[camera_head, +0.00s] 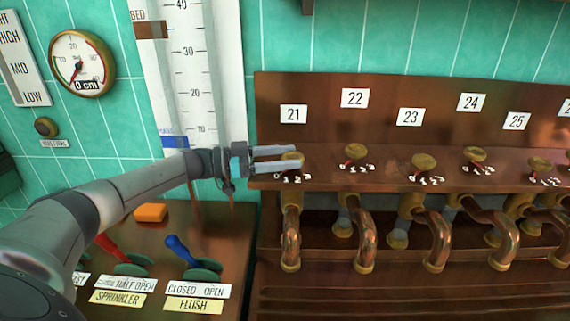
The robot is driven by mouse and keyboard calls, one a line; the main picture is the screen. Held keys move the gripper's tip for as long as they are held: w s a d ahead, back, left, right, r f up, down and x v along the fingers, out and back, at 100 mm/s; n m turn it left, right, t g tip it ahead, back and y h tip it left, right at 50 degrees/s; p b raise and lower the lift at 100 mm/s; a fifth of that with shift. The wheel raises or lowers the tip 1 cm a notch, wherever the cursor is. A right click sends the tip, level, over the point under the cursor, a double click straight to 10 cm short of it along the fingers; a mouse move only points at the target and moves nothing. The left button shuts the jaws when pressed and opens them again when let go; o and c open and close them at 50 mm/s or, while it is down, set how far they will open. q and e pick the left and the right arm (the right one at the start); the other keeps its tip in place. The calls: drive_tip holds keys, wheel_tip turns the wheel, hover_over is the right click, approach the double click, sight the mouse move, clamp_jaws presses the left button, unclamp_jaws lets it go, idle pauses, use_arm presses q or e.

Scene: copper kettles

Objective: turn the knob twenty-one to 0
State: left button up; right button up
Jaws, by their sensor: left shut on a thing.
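Knob twenty-one (292,159) is a small brass knob on the brown wooden ledge, below the white label 21 (293,114). A scale with small digits from 0 shows just in front of it. My left gripper (288,158) reaches in from the left, with its fingers around the knob, shut on it. The fingers partly cover the knob, and I cannot tell which digit its pointer marks. My right gripper is not in view.
Knobs 22 (355,151), 23 (423,161), 24 (474,154) and 25 (539,164) stand to the right, above copper pipes (365,240). A red lever (108,245) and a blue lever (181,250) stand below my left arm. A round gauge (82,64) hangs on the tiled wall.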

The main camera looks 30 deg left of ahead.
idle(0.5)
use_arm(q)
drive_tip(key=o, duration=1.4)
drive_tip(key=shift+c, duration=0.2)
drive_tip(key=b+v, duration=0.1)
drive_tip(key=v, duration=1.4)
drive_tip(key=shift+a, duration=0.1)
